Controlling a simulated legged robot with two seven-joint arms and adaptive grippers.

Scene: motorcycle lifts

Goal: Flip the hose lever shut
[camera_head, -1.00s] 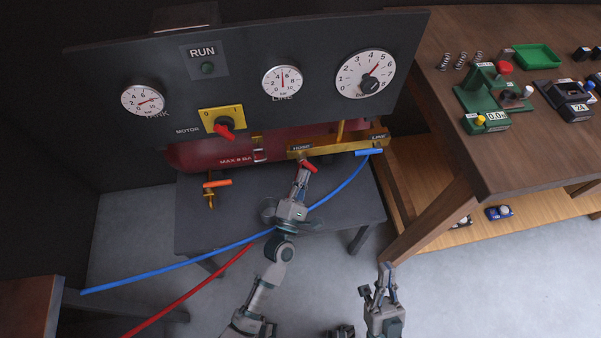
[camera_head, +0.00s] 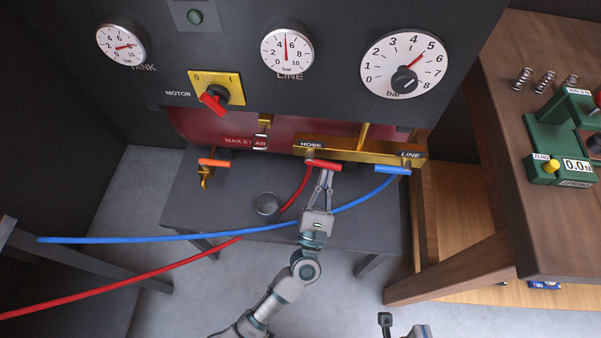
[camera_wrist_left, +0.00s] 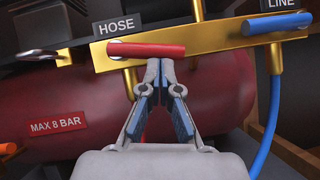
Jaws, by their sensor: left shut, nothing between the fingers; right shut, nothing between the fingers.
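The red hose lever (camera_head: 323,165) sits under the HOSE label on the brass manifold (camera_head: 362,151). It lies nearly level, roughly along the bar, its right end slightly lower. In the left wrist view the lever (camera_wrist_left: 147,50) spans the bar below the HOSE plate. My left gripper (camera_head: 327,174) is shut and empty, its fingertips just below the lever's right part, touching or very near it; they also show in the left wrist view (camera_wrist_left: 160,66). My right gripper (camera_head: 405,328) is only partly in view at the bottom edge, away from the manifold.
The blue LINE lever (camera_head: 392,170) is right of the hose lever, with a blue hose (camera_head: 358,203) below. A red hose (camera_head: 294,200) hangs beside my left gripper. An orange lever (camera_head: 214,162) is farther left. A wooden bench (camera_head: 510,170) stands at right.

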